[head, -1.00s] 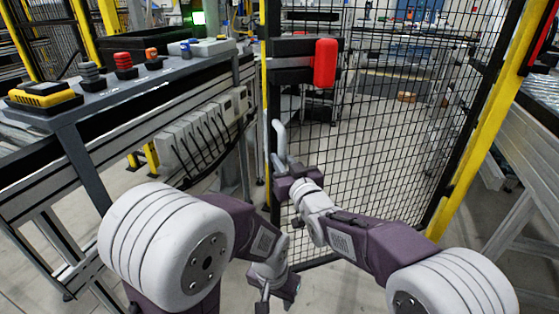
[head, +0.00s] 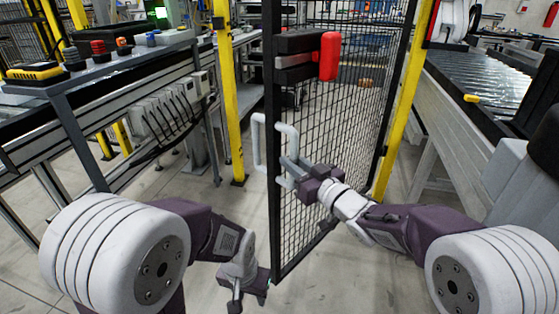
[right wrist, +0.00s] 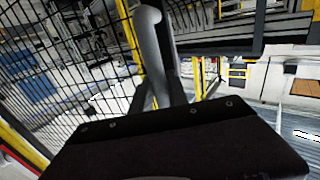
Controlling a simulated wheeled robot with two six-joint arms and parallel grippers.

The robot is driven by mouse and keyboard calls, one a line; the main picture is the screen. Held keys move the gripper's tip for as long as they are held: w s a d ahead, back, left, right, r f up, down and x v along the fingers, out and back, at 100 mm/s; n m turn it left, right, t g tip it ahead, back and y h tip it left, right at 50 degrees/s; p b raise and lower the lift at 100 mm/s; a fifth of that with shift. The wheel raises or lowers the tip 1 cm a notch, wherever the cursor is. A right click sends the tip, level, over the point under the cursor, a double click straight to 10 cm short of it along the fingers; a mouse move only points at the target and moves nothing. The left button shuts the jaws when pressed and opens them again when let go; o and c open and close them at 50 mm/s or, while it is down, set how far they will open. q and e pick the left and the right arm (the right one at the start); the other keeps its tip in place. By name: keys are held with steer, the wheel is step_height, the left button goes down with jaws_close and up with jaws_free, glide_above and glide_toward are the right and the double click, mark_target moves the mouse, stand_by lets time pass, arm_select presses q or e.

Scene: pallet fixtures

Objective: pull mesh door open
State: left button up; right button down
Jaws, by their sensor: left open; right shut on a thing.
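The mesh door (head: 318,140) is a black-framed wire panel and stands ajar, its free edge away from the left yellow post (head: 230,100). A light grey handle (head: 289,135) is on its near face, and a similar grey bar (head: 256,145) shows past the free edge. My right gripper (head: 292,172) is shut on the handle's lower part. In the right wrist view the handle (right wrist: 149,45) rises from between the fingers. My left gripper (head: 252,290) is open and empty, low near the door's bottom corner. A red-ended latch block (head: 328,57) sits higher on the door.
A bench (head: 120,65) with push buttons stands at the left. A roller conveyor (head: 470,90) runs along the right, beyond the right yellow post (head: 405,100). Floor shows through the gap between the left post and the door, and the floor at lower left is clear.

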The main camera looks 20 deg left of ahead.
steer(key=shift+s+d+r, duration=0.1)
steer(key=shift+s+d, duration=0.15)
steer(key=shift+d, duration=0.3)
steer(key=c, duration=1.3)
jaws_free()
steer(key=shift+a, duration=0.1)
